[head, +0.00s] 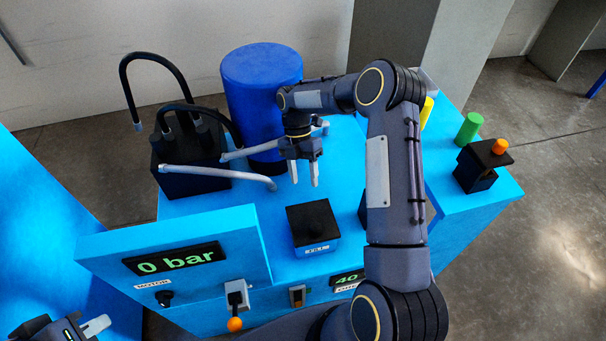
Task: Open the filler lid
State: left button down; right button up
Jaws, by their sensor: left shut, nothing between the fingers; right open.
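A black square block with a small knob on its top (313,220) stands on the blue machine top; it looks like the filler lid and lies flat and closed. A label on its front is too small to read surely. My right gripper (304,182) points down behind and above this block, open and empty, apart from it. My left gripper (98,326) is at the bottom left corner, shut and empty, in front of the panel and far from the lid. My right arm hides part of the machine top right of the lid.
A blue drum (262,80), a black box with hoses (190,165) and a grey pipe (215,173) stand behind and left. The front panel (200,235) reads "0 bar". An orange-tipped lever (235,322) hangs below. At right are a green cylinder (468,128) and a black orange-knobbed device (478,170).

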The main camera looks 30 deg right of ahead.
jog(key=shift+d+r, duration=0.1)
jog(key=a+v, duration=0.1)
jog(key=v, duration=0.6)
jog(key=shift+w+d+r, duration=0.2)
jog(key=shift+d+r, duration=0.05)
jog(key=shift+d, duration=0.25)
